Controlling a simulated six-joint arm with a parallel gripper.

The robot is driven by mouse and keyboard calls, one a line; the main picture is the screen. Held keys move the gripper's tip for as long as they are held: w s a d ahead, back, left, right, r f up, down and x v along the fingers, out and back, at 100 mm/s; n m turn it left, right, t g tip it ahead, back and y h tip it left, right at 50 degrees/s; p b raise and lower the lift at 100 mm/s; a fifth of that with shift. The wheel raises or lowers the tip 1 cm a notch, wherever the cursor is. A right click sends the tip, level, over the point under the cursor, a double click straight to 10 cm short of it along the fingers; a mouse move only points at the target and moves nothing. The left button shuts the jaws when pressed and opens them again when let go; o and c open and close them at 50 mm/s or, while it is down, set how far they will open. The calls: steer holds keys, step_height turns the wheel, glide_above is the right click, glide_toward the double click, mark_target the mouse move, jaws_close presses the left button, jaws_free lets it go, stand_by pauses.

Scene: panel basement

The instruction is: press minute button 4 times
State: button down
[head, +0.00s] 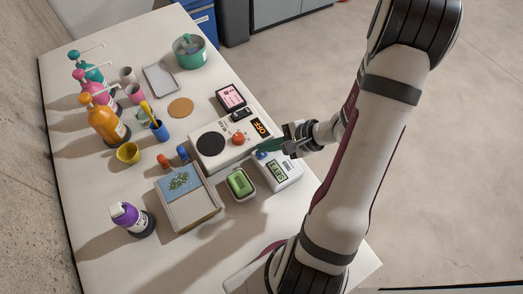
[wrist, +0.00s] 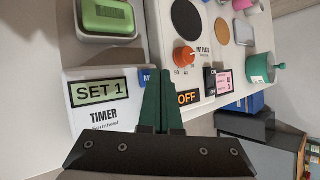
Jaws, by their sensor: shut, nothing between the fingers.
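The white timer (head: 289,179) sits near the table's right edge in the head view. Its display (wrist: 99,92) reads "SET 1" in the wrist view. A blue button (head: 262,155) shows at the timer's upper left corner; in the wrist view, its blue patch (wrist: 145,74) bears a letter like M and is mostly hidden behind the fingers. My gripper (head: 264,147) is shut and empty, its green fingertips right above the blue button. The fingers also show in the wrist view (wrist: 158,75). I cannot tell whether the tips touch the button.
The hot plate (head: 209,144) with an orange knob and an "OFF" display stands close beside the timer. A green soap in a dish (head: 241,184) lies on the timer's other side. A framed tray (head: 190,205), bottles and cups fill the table further left.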

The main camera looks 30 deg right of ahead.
mark_target(266, 153)
steer(key=shift+r, duration=0.5)
steer(key=shift+r, duration=2.5)
stand_by(0.5)
step_height(266, 153, up, 4)
steer(key=shift+f, duration=0.1)
steer(key=shift+f, duration=4.45)
steer(key=shift+f, duration=0.15)
